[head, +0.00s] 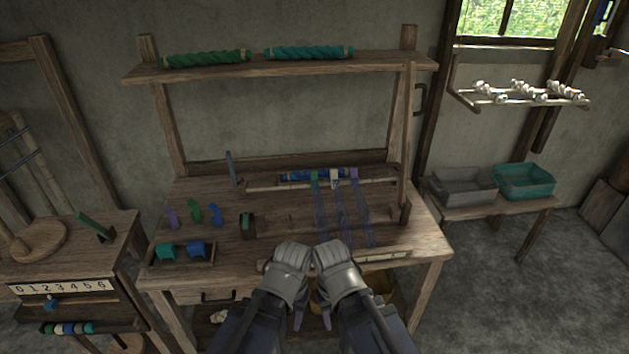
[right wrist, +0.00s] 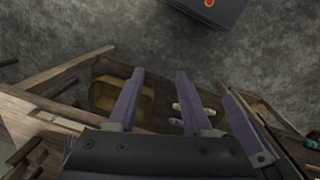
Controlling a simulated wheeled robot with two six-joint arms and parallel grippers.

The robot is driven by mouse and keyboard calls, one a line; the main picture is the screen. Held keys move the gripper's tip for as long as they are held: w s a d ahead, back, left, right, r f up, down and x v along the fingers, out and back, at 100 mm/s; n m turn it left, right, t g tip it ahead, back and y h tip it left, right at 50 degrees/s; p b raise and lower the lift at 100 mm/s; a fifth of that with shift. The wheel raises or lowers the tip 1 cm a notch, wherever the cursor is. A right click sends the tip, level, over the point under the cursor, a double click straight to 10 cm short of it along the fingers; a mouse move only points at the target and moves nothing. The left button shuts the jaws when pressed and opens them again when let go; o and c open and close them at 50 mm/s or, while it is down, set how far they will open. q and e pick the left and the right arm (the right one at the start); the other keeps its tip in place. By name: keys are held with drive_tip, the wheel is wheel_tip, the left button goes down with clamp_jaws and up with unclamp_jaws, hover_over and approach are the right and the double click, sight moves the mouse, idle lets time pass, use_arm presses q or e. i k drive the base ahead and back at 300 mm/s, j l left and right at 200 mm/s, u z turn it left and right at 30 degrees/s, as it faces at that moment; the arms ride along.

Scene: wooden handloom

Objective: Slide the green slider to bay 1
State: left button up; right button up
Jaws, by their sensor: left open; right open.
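A green slider (head: 315,179) sits on the light rod (head: 275,186) at the back of the loom, left of a white slider (head: 335,179) and a purple slider (head: 354,175). Thin purple-blue threads hang below these. I see no bay numbers beside this rod. My left gripper (head: 298,319) and right gripper (head: 326,318) hang close together at the loom's front edge, fingers pointing down, well apart from the slider. The wrists partly hide them. In the right wrist view my right gripper (right wrist: 160,73) is open and empty, its purple fingers apart. The left gripper is open.
A strip numbered 0 to 6 (head: 62,287) is on the left cabinet, with a blue piece (head: 50,304) below it. A green-and-dark piece (head: 247,224) stands on the loom table, near a tray (head: 180,259). Loom posts (head: 407,140) rise at both sides.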

sight(313, 173)
drive_tip(key=i+u, duration=0.25)
drive_tip(key=i, duration=0.85)
